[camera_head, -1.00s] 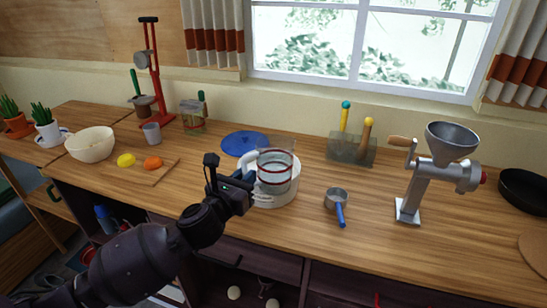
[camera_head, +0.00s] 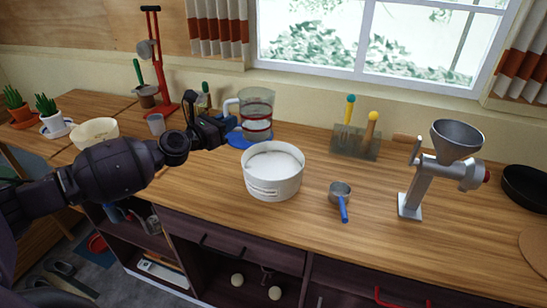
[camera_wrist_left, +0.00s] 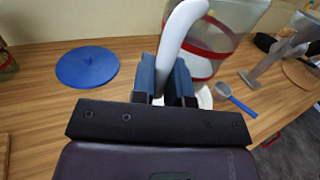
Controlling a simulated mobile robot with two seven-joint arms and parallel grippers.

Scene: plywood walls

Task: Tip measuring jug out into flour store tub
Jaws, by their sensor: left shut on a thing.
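The clear measuring jug (camera_head: 257,112) with red bands is upright behind the flour store tub in the head view. My left gripper (camera_head: 228,122) is shut on its pale handle. In the left wrist view, the fingers (camera_wrist_left: 165,80) grip the handle below the jug's clear wall (camera_wrist_left: 212,40). I cannot tell whether the jug's base touches the counter. The white flour store tub (camera_head: 274,186) stands open on the counter, with white flour inside. In the left wrist view the tub is mostly hidden behind the gripper and jug. My right gripper is out of view.
A blue disc (camera_wrist_left: 87,67) lies left of the jug. A blue-handled scoop (camera_head: 341,197) lies right of the tub, then a metal grinder (camera_head: 424,178). A block with two knobbed tools (camera_head: 355,143) stands at the back.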

